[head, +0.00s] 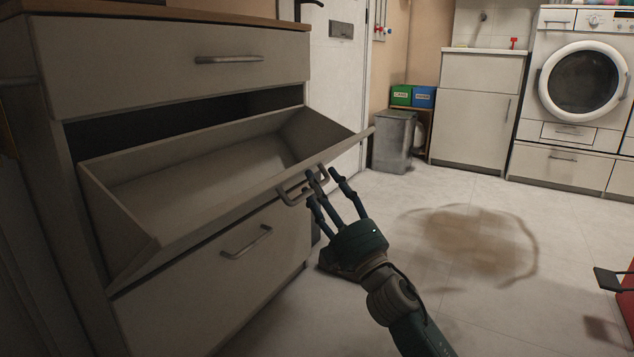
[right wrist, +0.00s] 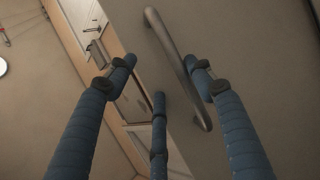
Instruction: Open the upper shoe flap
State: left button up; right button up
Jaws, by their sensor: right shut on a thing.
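The upper shoe flap (head: 190,172) of the cabinet on the left is tilted outward at the top, with its hollow inside showing and a dark gap above it. Its bar handle (head: 288,197) is on the outer front face. My right gripper (head: 322,183) is at this handle and shut on it, with its fingers around the bar. In the right wrist view the handle (right wrist: 176,62) runs slantwise between the fingers. My left gripper is not in view.
Above the flap is a closed drawer (head: 190,65); below is a closed lower flap (head: 200,285) with its own handle. A grey bin (head: 394,142) stands near the door. The floor to the right is mostly open, with a brown stain (head: 470,240).

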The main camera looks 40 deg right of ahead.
jog(key=s+a+f+b, duration=0.2)
jog(key=s+f+b, duration=0.2)
jog(key=s+f, duration=0.2)
jog(key=shift+s+a+f+b, duration=0.2)
jog(key=shift+f+b, duration=0.2)
jog(key=shift+f, duration=0.3)
dwell(0.5)
jog(key=shift+d, duration=0.1)
dwell(0.6)
